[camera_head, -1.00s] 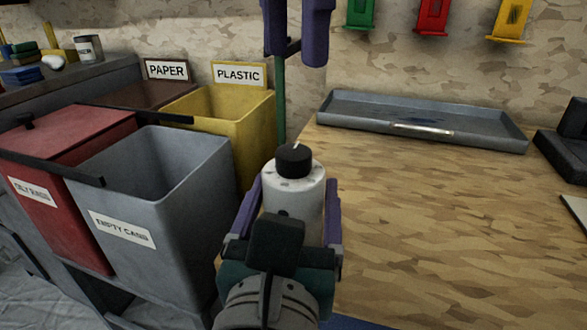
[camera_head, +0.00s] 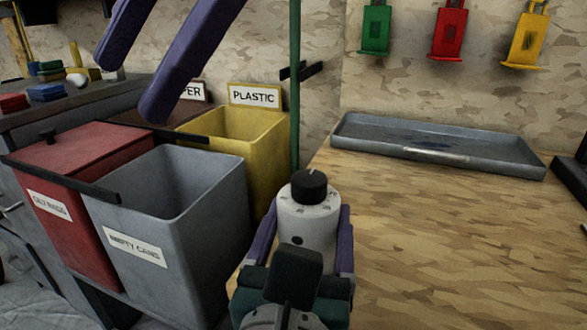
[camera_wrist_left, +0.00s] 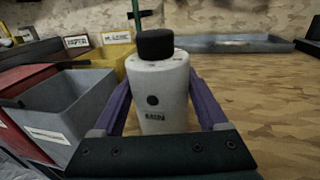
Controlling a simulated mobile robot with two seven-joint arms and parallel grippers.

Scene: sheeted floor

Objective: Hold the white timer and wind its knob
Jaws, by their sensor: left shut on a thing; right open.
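The white timer (camera_head: 308,225) is a white cylinder with a black knob (camera_head: 310,185) on top. It stands upright between the purple fingers of my left gripper (camera_head: 305,238), which is shut on its sides. The timer also fills the middle of the left wrist view (camera_wrist_left: 158,95), with a dark round spot and a small dark label on its front. My right gripper (camera_head: 165,65) shows at the upper left of the head view as two purple fingers, spread apart and empty. It is apart from the timer, above and left of it in the picture.
A wooden tabletop (camera_head: 440,250) lies to the right, mostly bare, with a grey metal tray (camera_head: 440,155) at its back. On the left are a grey bin (camera_head: 180,240), a red bin (camera_head: 75,210) and a yellow bin (camera_head: 255,130). Coloured holders, including a red one (camera_head: 447,35), hang on the wall.

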